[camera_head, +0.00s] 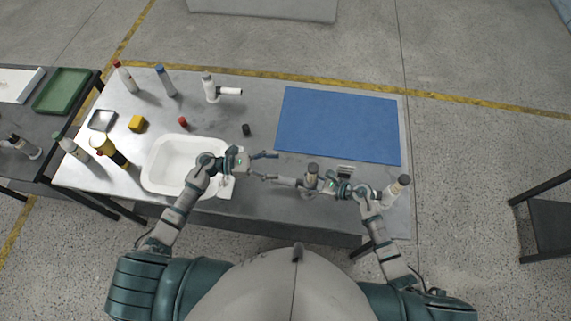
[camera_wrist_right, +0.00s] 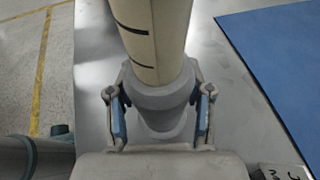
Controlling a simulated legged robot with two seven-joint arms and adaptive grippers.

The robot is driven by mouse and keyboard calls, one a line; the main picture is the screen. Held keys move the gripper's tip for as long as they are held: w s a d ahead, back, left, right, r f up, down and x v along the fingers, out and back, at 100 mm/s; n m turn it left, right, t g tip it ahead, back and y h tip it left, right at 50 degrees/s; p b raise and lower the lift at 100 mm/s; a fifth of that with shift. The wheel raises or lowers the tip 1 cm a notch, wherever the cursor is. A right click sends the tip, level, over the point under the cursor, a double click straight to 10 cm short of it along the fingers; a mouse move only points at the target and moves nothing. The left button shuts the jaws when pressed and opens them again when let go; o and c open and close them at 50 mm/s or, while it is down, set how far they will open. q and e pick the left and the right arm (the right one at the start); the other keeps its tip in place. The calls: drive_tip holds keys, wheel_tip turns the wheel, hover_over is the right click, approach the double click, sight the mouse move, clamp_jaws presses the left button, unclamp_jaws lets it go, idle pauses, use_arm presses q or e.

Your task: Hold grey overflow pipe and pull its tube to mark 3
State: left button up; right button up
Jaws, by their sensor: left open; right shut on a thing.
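A blue mat (camera_head: 340,122) covers the back right. A white basin (camera_head: 160,165) lies below my left arm. A dark-capped white pipe (camera_head: 394,192) stands right of my right gripper.

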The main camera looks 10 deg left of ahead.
drive_tip(key=shift+f, duration=0.15)
drive_tip(key=o, duration=1.3)
